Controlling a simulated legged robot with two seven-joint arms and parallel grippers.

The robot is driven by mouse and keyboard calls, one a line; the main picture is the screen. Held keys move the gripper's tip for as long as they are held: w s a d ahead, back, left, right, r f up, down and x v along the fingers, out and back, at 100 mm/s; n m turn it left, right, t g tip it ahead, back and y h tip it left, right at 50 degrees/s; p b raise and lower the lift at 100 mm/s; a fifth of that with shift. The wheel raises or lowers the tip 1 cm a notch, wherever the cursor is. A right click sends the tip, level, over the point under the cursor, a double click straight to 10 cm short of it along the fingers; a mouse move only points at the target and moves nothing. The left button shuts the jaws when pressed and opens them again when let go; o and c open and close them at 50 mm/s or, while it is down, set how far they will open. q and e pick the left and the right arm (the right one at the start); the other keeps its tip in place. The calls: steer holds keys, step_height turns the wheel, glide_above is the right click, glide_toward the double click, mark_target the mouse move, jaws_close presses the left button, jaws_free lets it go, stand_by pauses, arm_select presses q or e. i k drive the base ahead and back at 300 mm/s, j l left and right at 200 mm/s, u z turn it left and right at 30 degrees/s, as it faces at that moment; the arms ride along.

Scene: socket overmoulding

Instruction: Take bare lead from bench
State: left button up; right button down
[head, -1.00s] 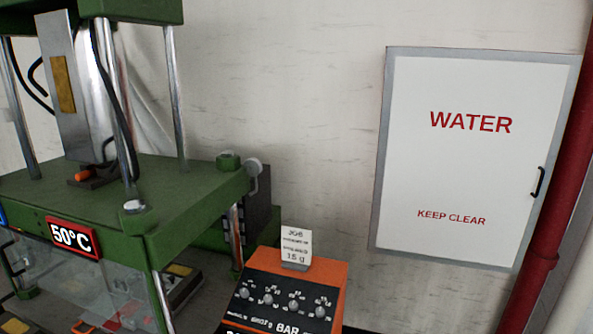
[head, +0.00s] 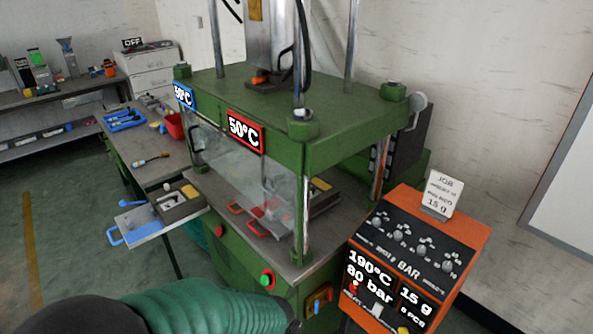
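The bench (head: 128,152) stands left of the green press in the head view. A thin item with a light brown part (head: 152,160) lies on it; it is too small to tell whether it is the bare lead. A blue tray (head: 124,120) with small items sits further back on the bench, and a red bin (head: 174,126) is near its right edge. Neither of my grippers shows. A green ribbed sleeve of my own arm crosses the bottom left of the view.
The green press (head: 335,130) with clear guards fills the middle. A pulled-out tray with a blue handle (head: 138,226) juts out at its left. An orange control box (head: 420,258) stands at the right. Open floor (head: 60,215) lies at the left. Shelving (head: 50,145) is behind.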

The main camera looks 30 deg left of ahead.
mark_target(140, 163)
steer(key=j+u, duration=0.15)
steer(key=u, duration=0.7)
steer(key=i+j+u, duration=0.5)
steer(key=i+u, duration=0.55)
steer(key=i, duration=0.15)
steer(key=i+j, duration=0.35)
steer(key=i, duration=0.25)
steer(key=i+j+z, duration=0.15)
steer(key=j, duration=0.5)
steer(key=i+j+z, duration=0.1)
steer(key=j, duration=0.55)
steer(key=j+z, duration=0.15)
steer(key=j, duration=0.55)
steer(key=i+j+z, duration=0.2)
steer(key=i+j, duration=0.35)
steer(key=i, duration=0.25)
steer(key=i+j+z, duration=0.25)
steer(key=i+j, duration=0.4)
steer(key=i, duration=0.3)
